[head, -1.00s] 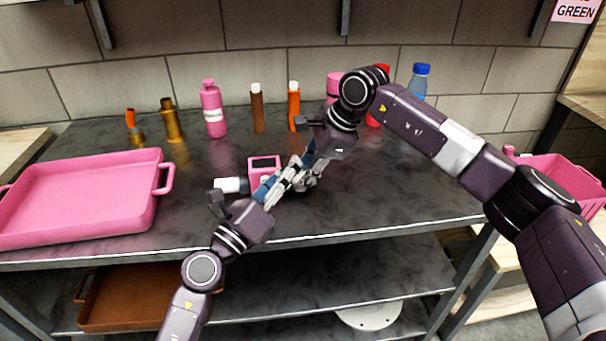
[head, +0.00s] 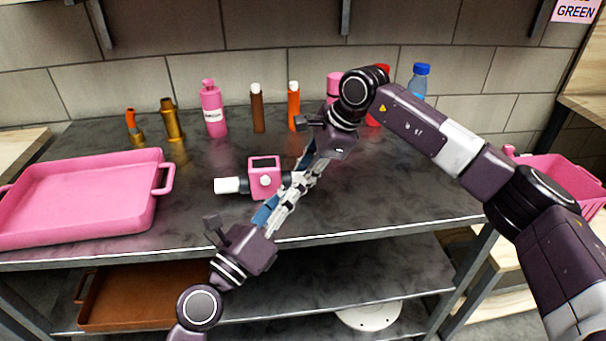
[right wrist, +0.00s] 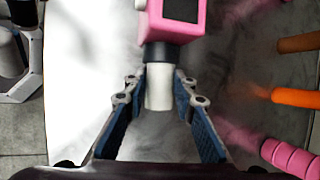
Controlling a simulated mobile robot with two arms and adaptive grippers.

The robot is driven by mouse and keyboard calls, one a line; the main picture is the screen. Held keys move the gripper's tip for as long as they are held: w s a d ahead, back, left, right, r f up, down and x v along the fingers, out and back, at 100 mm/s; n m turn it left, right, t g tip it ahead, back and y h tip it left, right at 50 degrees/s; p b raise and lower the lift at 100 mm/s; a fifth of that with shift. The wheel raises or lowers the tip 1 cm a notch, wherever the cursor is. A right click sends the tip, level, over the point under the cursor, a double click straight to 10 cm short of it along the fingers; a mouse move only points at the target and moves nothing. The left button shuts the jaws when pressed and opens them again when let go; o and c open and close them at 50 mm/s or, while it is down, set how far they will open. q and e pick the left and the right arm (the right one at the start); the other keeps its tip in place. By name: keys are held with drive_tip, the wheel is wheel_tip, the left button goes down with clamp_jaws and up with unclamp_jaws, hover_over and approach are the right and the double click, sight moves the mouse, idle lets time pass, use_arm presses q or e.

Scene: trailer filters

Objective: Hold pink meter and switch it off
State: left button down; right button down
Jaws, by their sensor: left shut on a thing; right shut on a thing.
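The pink meter (head: 263,176) has a dark screen on top, a pale round knob on its front and a white pipe end at the left. My right gripper (head: 308,172) is shut on its other white end, which shows between the blue finger pads in the right wrist view (right wrist: 159,90). The meter's pink body (right wrist: 180,25) is beyond the fingertips there. My left gripper (head: 290,192) is in front and to the right of the meter, apart from the knob. Its fingers are shut and overlap the right gripper in the picture; what lies between them is hidden.
A pink tray (head: 75,195) is at the left of the dark table. Bottles stand along the back, including a pink one (head: 212,112), a brown one (head: 257,110) and an orange one (head: 294,108). A pink crate (head: 560,175) is at the right.

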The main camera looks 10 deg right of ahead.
drive_tip(key=c, duration=1.5)
unclamp_jaws()
drive_tip(key=shift+r, duration=0.1)
